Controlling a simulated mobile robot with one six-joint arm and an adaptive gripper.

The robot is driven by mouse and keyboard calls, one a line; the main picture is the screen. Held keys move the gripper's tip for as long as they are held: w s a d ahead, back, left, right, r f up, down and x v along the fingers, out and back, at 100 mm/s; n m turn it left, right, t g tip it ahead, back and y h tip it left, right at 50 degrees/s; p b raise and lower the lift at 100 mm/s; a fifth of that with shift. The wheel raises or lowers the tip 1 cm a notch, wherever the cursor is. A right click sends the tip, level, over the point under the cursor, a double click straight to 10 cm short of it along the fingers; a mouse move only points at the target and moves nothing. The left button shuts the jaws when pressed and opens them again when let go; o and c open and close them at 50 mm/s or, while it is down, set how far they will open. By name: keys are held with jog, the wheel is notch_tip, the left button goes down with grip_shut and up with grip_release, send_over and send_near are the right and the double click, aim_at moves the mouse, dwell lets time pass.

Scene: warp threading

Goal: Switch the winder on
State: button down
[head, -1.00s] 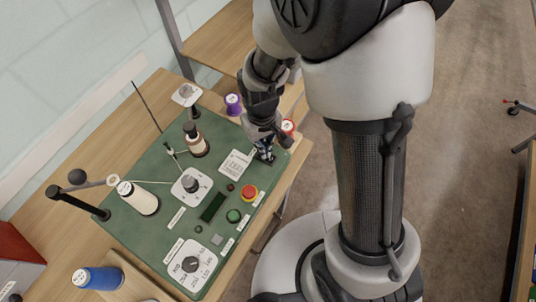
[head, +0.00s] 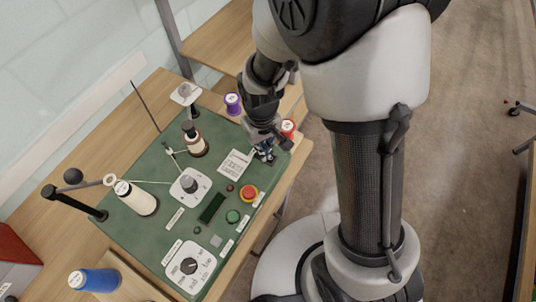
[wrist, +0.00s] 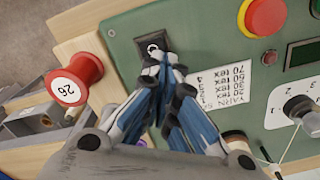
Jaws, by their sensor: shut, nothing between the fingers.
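The winder is a green panel (head: 150,238) on a wooden bench, with cones, dials and buttons on it. A black square switch (wrist: 145,47) with a small white ring marking sits near the panel's end in the wrist view. My gripper (wrist: 160,62) is shut and empty, its blue-grey fingers pointing at this switch. The fingertips cover part of the switch, and I cannot tell whether they touch it. In the head view my gripper (head: 266,156) is at the panel's far right corner and hides the switch there.
A red emergency button (head: 249,193) on a yellow base and a green button (head: 233,216) sit nearby. A red spool (head: 288,127) stands beside my gripper and shows as a red spool marked 26 (wrist: 75,80). A purple spool (head: 233,104) stands behind. A yarn table label (head: 236,163) lies close.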

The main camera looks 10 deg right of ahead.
jog(key=shift+r+p, duration=2.75)
jog(key=shift+r, duration=0.7)
jog(key=shift+r, duration=0.15)
notch_tip(320, 180, up, 6)
jog(key=m+t+b, duration=0.1)
send_over(272, 155)
jog(key=s+d+r+m+t+b, duration=0.3)
jog(key=s+d+r, duration=0.5)
jog(key=s+r, duration=0.3)
jog(key=shift+s+d+r+t+b, duration=0.2)
jog(key=shift+s+r+t+b, duration=0.15)
jog(key=shift+s+b, duration=0.45)
